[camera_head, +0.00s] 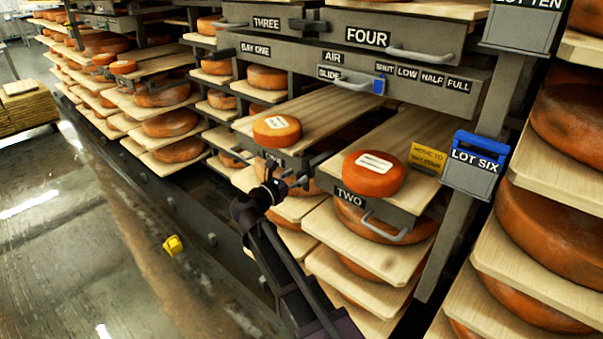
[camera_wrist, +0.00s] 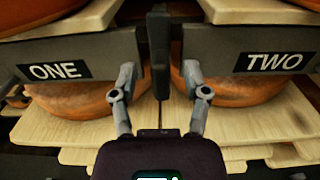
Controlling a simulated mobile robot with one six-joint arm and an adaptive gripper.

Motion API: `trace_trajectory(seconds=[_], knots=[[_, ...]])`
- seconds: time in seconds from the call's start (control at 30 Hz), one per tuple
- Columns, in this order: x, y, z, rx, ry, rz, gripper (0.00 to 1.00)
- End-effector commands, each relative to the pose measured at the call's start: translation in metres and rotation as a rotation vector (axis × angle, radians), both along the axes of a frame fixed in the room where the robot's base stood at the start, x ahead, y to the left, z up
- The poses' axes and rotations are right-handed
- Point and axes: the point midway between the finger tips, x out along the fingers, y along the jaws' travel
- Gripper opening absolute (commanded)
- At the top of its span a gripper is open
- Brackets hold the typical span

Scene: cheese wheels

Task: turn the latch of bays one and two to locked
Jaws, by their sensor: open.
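Bay one and bay two are grey-fronted drawers, each with a wooden board and an orange cheese wheel on top. Label TWO (camera_head: 350,196) is clear in the head view; label ONE (camera_wrist: 54,71) reads clearly in the wrist view. A dark upright bar, seemingly the latch (camera_wrist: 160,50), stands between the two fronts in the wrist view. My gripper (camera_wrist: 160,76) is open, one finger on each side of the bar, with gaps showing. In the head view my gripper (camera_head: 287,176) is at the gap between the bays and hides much of the latch there.
A loop handle (camera_head: 395,230) sticks out below label TWO. Above are drawers THREE and FOUR (camera_head: 367,37) and an air slide handle (camera_head: 352,84). A blue-topped LOT SIX box (camera_head: 474,165) hangs at right. A yellow object (camera_head: 173,245) lies at left by the open floor.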

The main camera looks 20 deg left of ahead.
Motion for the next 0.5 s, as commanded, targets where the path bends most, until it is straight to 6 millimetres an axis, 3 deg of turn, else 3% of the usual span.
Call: trace_trajectory(seconds=[0.2,0.5], knots=[[0.021,-0.008,0.0,0.0,0.0,0.0,0.6],[0.028,-0.011,0.0,0.0,0.0,0.002,0.6]])
